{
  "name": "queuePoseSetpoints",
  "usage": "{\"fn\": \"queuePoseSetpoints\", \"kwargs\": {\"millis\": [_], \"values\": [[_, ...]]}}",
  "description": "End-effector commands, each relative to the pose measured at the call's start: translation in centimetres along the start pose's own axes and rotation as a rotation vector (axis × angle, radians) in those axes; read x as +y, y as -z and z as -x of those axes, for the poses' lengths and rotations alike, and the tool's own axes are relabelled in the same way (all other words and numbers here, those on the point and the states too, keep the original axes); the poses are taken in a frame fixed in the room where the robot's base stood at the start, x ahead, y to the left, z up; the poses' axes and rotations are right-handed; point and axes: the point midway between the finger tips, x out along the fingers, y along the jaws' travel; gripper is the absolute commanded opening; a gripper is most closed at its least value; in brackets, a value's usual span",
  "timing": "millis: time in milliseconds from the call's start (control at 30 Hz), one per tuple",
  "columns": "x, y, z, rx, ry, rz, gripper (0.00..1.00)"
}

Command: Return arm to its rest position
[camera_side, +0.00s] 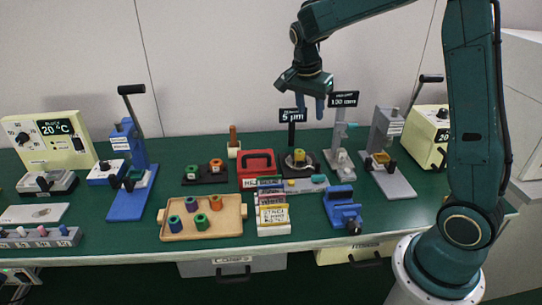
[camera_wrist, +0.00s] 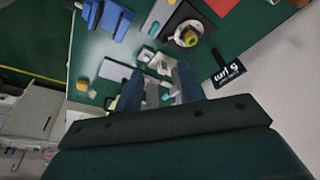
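My gripper (camera_side: 310,103) is raised above the back of the green bench, pointing down, near the black "5 µm" sign (camera_side: 292,115). Its two fingers stand apart with nothing seen between them. In the wrist view my gripper (camera_wrist: 158,88) also shows its fingers spread, with the bench beyond them. The "5 µm" sign (camera_wrist: 230,70) shows to the right there. My arm reaches in from the right in the side view, with the upper part bent over toward the bench.
The green bench (camera_side: 350,222) holds a wooden tray (camera_side: 205,228) with several coloured rings, a red box (camera_side: 256,165), a blue vise (camera_side: 342,208), a blue press (camera_side: 130,200) and a grey press (camera_side: 390,180). The air around my gripper looks clear.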

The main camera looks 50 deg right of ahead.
Motion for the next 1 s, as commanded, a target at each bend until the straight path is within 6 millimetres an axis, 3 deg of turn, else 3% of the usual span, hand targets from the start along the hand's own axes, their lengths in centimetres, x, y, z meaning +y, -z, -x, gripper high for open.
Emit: {"fn": "queuePoseSetpoints", "kwargs": {"millis": [200,500,1000], "values": [[3.0,-1.8,4.2,-0.015,0.093,0.228,0.4],[7.7,-4.6,8.2,-0.011,0.216,0.545,0.4],[16.4,-9.4,11.3,0.064,0.424,1.075,0.4]]}}
